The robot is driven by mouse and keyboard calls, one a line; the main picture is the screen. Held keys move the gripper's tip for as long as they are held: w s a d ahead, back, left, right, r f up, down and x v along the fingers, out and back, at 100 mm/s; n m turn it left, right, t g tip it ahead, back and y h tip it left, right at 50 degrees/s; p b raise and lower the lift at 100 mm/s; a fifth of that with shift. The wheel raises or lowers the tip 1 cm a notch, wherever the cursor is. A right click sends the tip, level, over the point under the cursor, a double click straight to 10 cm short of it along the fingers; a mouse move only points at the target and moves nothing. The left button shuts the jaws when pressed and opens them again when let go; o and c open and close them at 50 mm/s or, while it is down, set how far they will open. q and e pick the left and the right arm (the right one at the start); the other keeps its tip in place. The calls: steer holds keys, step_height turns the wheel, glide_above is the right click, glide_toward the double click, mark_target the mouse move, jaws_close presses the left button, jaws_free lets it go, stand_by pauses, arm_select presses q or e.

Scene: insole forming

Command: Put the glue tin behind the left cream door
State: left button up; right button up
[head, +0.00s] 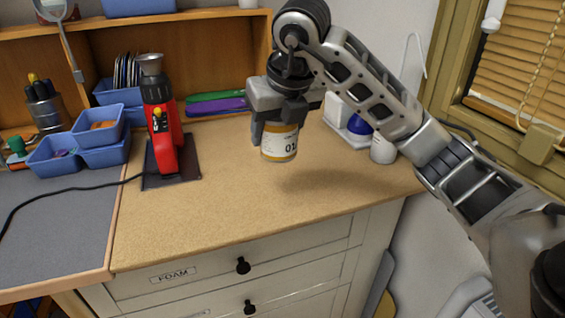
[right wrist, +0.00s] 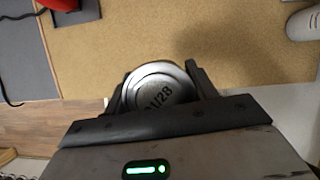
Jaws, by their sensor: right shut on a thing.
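The glue tin (head: 280,144) is a small round tin with a pale label reading "01" and a yellowish lower band. My right gripper (head: 278,125) is shut on it and holds it upright above the tan worktop. In the right wrist view the tin's grey metal lid (right wrist: 158,90) sits between the two fingers of the right gripper (right wrist: 160,88). The left cream door is not in view; only cream drawers (head: 290,245) show below the worktop, the upper one labelled "FOAM". My left gripper is not in view.
A red machine (head: 163,125) on a dark base stands left on the worktop (head: 220,215). Blue bins (head: 100,140) stand further left beside a grey mat (head: 60,220). A white tray with bottles (head: 355,132) stands at the back right. The worktop's front middle is clear.

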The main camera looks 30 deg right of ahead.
steer(key=w+d+f, duration=0.2)
steer(key=w, duration=0.1)
steer(key=w+d+f, duration=0.2)
steer(key=w+f, duration=0.1)
steer(key=w+d+f, duration=0.3)
steer(key=shift+w+f+p, duration=0.1)
steer(key=shift+f+p, duration=0.15)
steer(key=shift+p, duration=0.05)
steer(key=shift+w+f, duration=0.15)
steer(key=shift+f, duration=0.1)
steer(key=shift+w+d+f+p, duration=0.15)
steer(key=shift+f+p, duration=0.2)
steer(key=shift+f, duration=1.3)
steer(key=shift+f, duration=0.1)
steer(key=o, duration=1.1)
